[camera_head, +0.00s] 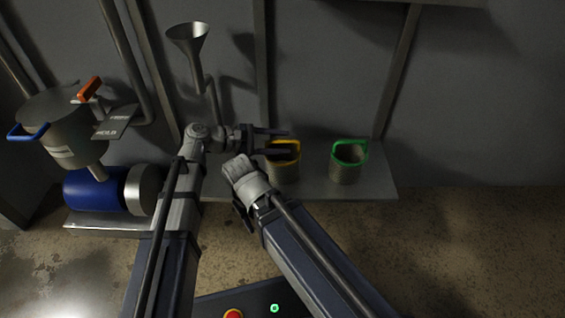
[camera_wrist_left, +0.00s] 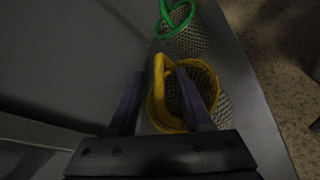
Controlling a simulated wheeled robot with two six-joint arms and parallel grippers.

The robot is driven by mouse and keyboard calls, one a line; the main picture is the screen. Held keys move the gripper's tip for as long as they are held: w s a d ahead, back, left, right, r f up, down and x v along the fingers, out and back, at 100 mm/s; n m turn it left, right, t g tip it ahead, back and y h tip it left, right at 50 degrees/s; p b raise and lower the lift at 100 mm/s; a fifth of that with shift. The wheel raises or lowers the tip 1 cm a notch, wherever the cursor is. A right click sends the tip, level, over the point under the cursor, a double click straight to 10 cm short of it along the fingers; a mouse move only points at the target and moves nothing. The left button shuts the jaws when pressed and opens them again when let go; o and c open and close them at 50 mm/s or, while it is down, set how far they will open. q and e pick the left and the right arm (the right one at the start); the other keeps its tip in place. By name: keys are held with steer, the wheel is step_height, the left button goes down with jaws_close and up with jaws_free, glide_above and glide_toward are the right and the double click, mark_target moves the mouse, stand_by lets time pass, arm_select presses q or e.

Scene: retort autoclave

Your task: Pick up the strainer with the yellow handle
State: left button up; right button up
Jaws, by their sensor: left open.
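The strainer with the yellow handle (camera_head: 284,172) is a mesh basket standing on the grey shelf (camera_head: 376,188). It also shows in the left wrist view (camera_wrist_left: 222,100), with its yellow handle (camera_wrist_left: 160,88) between the fingers as seen from there. My left gripper (camera_head: 288,141) is open, its fingers at the height of the yellow handle in the picture. In the left wrist view the left gripper (camera_wrist_left: 160,105) has one finger on each side of the handle; I cannot tell whether they touch it. My right gripper (camera_head: 243,212) is low in front of the shelf, partly hidden by its own arm.
A strainer with a green handle (camera_head: 346,168) stands to the right on the shelf. A funnel (camera_head: 188,42) on a pipe rises behind my left arm. A metal pot with blue handle (camera_head: 58,120) and a blue motor (camera_head: 95,190) are at the left. The wall is close behind.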

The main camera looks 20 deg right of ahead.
arm_select(q)
jaws_close()
stand_by(1.3)
